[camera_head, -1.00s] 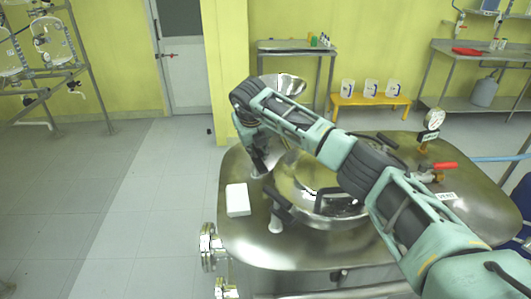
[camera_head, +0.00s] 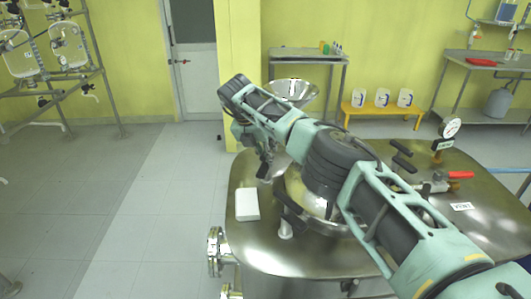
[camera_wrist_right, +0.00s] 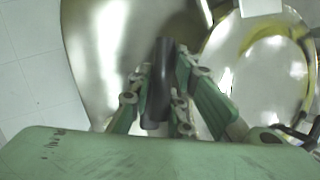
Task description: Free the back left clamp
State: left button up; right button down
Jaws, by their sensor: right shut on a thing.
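The steel reactor top (camera_head: 300,258) fills the right half of the head view, with a round lid (camera_head: 295,190) partly hidden under my right arm. My right gripper (camera_head: 264,160) points down at the lid's back left edge. It is shut on the black handle of the back left clamp (camera_wrist_right: 160,82), which stands between its fingers in the right wrist view. The clamp's lower part is hidden by the fingers. The front left clamp (camera_head: 290,208) sits at the lid's near left edge. My left gripper is not in view.
A white block (camera_head: 247,204) lies on the reactor top, left of the lid. A pressure gauge (camera_head: 450,127) and a red-handled valve (camera_head: 459,175) stand at the right. A steel funnel (camera_head: 296,92) shows behind my arm.

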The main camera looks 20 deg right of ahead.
jog(key=shift+d+r, duration=0.2)
jog(key=shift+d, duration=0.05)
jog(key=c, duration=1.7)
grip_release()
jog(key=shift+f, duration=0.1)
jog(key=shift+o, duration=0.2)
jog(key=shift+a, duration=0.2)
jog(key=v, duration=1.2)
jog(key=shift+d, duration=0.1)
